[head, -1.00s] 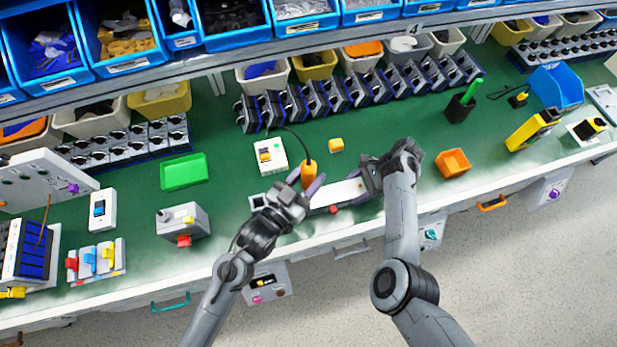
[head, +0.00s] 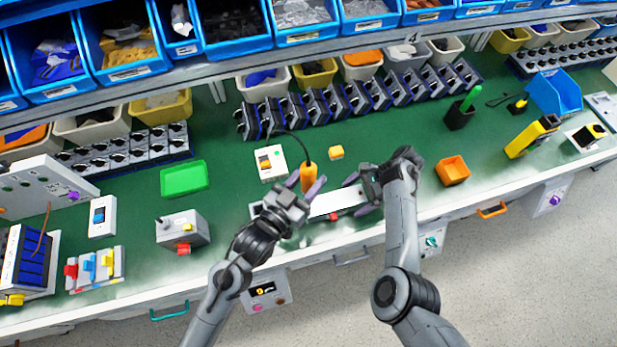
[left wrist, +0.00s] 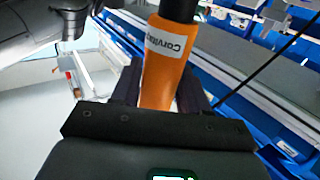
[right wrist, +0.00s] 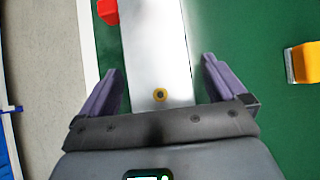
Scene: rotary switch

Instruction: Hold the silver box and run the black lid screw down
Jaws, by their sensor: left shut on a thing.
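The silver box (head: 335,204) lies near the front edge of the bench as a long pale block. It also shows in the right wrist view (right wrist: 160,45). A small brass-coloured ring with a dark centre (right wrist: 160,95) sits on its top, near my palm; I cannot tell if it is the black lid screw. My right gripper (head: 354,198) is open, its fingers on either side of the box with gaps between. My left gripper (head: 306,186) is shut on an orange corded screwdriver (left wrist: 168,70), left of the box in the head view. The screwdriver's tip is hidden.
A white switch box (head: 271,164) and a yellow block (head: 336,152) stand behind. A grey box with a red button (head: 183,230) and a green tray (head: 184,179) are at left. A red part (right wrist: 108,11) is beside the silver box.

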